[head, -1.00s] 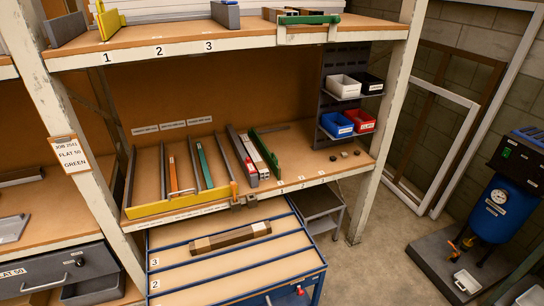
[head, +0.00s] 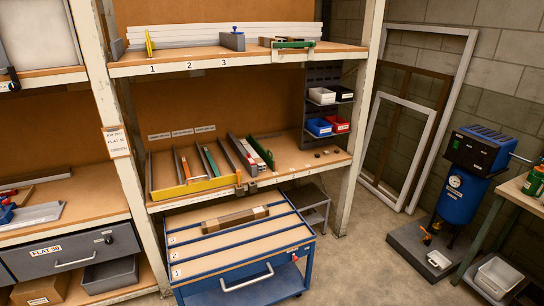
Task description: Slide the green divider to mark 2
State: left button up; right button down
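A green divider (head: 261,151) stands on the middle shelf, at the right end of a row of long bars and dividers, beside a pale stack. A second green piece (head: 294,44) lies along the front at the right end of the top shelf. Number labels 1 (head: 152,68), 2 (head: 188,65) and 3 (head: 223,62) are on the top shelf's front edge. Neither of my grippers is in view.
A yellow-fronted tray (head: 194,187) fills the left of the middle shelf (head: 300,158); small bins stand at its right. A blue cart (head: 245,262) with numbered levels stands below. A blue machine (head: 462,195) stands at the right. Floor between cart and machine is clear.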

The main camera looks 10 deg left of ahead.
aim_at(260, 150)
jog(key=z, duration=0.6)
jog(key=i, duration=0.5)
jog(key=z, duration=0.7)
jog(key=i, duration=0.7)
jog(key=u, duration=0.1)
